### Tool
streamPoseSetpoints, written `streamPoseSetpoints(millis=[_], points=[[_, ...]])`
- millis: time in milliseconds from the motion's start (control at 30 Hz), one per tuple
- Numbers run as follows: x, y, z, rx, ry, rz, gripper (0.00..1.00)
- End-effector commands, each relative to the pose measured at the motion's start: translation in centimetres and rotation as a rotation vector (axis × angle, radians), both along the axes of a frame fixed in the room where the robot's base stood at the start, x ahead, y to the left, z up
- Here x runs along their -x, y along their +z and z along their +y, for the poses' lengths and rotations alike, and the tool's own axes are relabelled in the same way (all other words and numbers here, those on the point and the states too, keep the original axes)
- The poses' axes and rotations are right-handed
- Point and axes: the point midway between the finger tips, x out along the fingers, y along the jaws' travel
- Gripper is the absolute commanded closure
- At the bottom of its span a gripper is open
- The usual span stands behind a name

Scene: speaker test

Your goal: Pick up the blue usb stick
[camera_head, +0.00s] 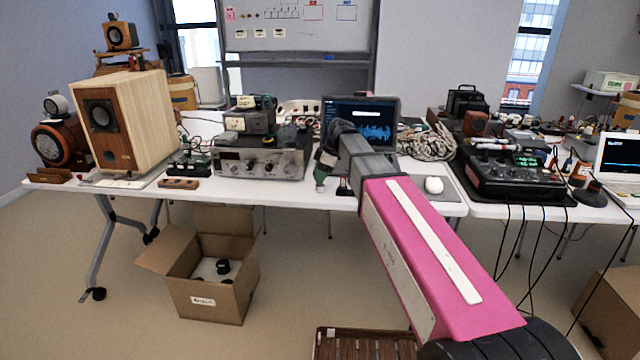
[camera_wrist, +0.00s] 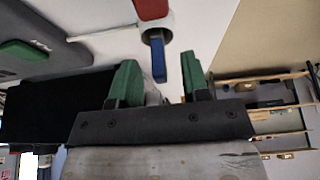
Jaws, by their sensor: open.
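The blue usb stick (camera_wrist: 158,61) shows in the wrist view as a narrow blue bar, near the top middle. It lies in line with the gap between my two green fingertips. My gripper (camera_wrist: 159,72) is open, with nothing visibly held between the fingers; I cannot tell whether a finger touches the stick. I cannot make out the stick there; my arm covers part of that area.
A red piece (camera_wrist: 151,8) sits just beyond the stick. An open cardboard box (camera_head: 212,300) stands on the floor.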

Motion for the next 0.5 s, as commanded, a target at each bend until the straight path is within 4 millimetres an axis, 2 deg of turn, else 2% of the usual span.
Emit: streamPoseSetpoints(millis=[100,300,433,500], points=[[0.01,-0.89,0.36,0.0,0.0,0.001,0.57],[-0.01,-0.91,0.37,0.0,0.0,0.0,0.57],[-0.01,-0.89,0.35,0.0,0.0,0.0,1.0],[-0.01,-0.89,0.35,0.0,0.0,0.0,1.0]])
